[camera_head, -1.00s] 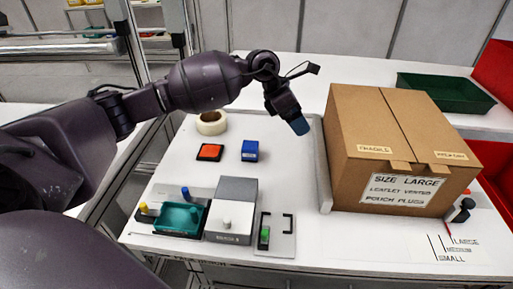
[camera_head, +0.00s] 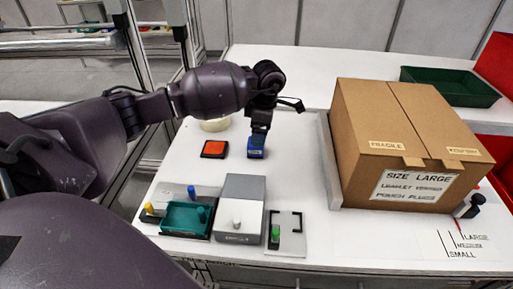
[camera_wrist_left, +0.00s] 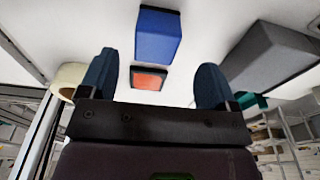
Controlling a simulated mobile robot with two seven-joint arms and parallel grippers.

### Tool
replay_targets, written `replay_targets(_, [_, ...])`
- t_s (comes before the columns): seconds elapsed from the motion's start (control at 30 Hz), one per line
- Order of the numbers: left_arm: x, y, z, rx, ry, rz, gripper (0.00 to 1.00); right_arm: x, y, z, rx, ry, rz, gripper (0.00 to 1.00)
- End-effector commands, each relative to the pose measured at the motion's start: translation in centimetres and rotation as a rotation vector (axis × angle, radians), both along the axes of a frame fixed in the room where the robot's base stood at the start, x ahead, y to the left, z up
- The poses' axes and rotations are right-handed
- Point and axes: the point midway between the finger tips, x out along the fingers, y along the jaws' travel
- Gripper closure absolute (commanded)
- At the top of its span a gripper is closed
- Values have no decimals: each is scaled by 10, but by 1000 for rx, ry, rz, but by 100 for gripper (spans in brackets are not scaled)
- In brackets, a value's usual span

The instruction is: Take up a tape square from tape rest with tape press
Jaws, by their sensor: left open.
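My left gripper (camera_head: 259,137) points down just above a blue block (camera_head: 256,153), which I take to be the tape press. In the left wrist view the gripper (camera_wrist_left: 153,80) is open, with the blue block (camera_wrist_left: 157,37) ahead of the gap between its two fingers, and nothing is held. An orange square on a black base (camera_head: 214,149) lies just left of the block. It may be the tape square on its rest, but I cannot tell for sure. It also shows in the wrist view (camera_wrist_left: 148,79). My right gripper is not in view.
A cream tape roll (camera_head: 215,125) is partly behind my arm. A teal tray (camera_head: 185,218), a grey-white block (camera_head: 241,210) and a plate with a green knob (camera_head: 288,240) stand at the front. A large cardboard box (camera_head: 405,145) stands right, beyond a raised edge.

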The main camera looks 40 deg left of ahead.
Motion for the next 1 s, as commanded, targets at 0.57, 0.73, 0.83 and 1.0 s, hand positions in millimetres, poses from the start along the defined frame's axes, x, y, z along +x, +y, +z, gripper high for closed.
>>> replay_targets(0.57, [-3, 11, -59, -2, 3, 1, 17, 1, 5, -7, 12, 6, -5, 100])
replay_targets(0.73, [-3, 11, -61, -1, -2, 1, 17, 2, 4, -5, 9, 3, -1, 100])
replay_targets(0.83, [-3, 12, -61, -1, -2, 1, 17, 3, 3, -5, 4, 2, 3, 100])
replay_targets(1.0, [-3, 11, -61, 0, -1, 0, 42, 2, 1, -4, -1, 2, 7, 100])
